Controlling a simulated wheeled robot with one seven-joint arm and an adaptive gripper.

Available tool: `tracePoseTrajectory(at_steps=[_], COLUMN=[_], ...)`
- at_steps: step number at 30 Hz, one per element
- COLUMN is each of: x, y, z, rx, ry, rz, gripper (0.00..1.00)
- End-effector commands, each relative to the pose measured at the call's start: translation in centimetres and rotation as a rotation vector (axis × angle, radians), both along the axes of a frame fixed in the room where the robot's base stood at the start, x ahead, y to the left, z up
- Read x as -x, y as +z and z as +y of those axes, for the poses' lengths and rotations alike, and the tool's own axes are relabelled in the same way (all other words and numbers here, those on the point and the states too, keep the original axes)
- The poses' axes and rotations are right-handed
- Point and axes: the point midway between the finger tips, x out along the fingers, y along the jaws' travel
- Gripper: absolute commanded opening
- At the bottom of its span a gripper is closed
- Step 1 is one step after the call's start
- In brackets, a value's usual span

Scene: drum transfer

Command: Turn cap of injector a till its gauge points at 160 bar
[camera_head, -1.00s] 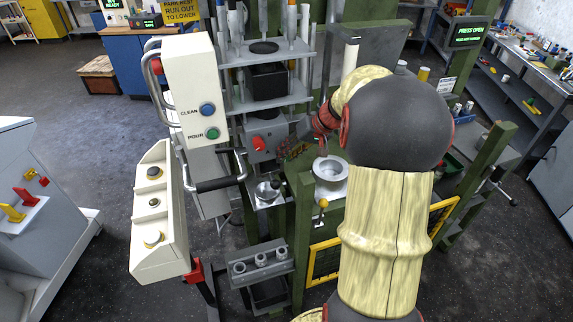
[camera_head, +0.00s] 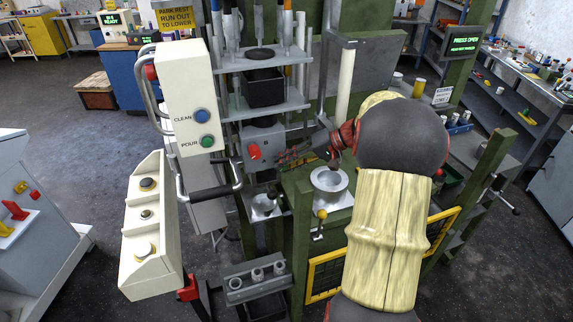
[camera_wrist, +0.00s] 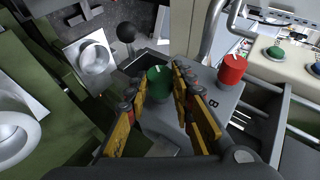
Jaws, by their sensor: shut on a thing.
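A round green cap (camera_wrist: 158,82) with a white mark on its top sits on the grey injector box in the wrist view. My gripper (camera_wrist: 166,78) has its yellow-and-black fingers closed on either side of this cap. A red cap (camera_wrist: 232,68) stands to its right, near a letter B. In the head view the red cap (camera_head: 254,151) shows on the grey box (camera_head: 268,138), with my gripper (camera_head: 290,157) just to its right. The green cap is hidden there behind the fingers. I cannot make out a gauge or its reading in either view.
A black ball-topped lever (camera_wrist: 126,32) stands close to the left of the fingers in the wrist view. A round metal cup (camera_head: 330,181) lies below my wrist. The white panel with CLEAN and POUR buttons (camera_head: 194,98) stands to the left.

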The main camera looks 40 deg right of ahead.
Motion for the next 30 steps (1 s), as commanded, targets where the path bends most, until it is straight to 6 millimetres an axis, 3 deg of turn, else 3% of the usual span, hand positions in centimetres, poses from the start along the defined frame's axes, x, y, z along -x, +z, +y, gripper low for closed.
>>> tracePoseTrajectory(at_steps=[6, 7, 16, 30], x=[0.1, 0.1, 0.0, 1.0], y=[-0.1, -0.1, -0.1, 0.9], z=[0.0, 0.0, 0.0, -0.9], rx=[-0.001, -0.001, 0.000, 0.003], ry=[0.000, 0.000, 0.000, -0.002], rz=[0.003, 0.003, 0.002, 0.001], gripper=[0.00, 0.25, 0.42, 0.42])
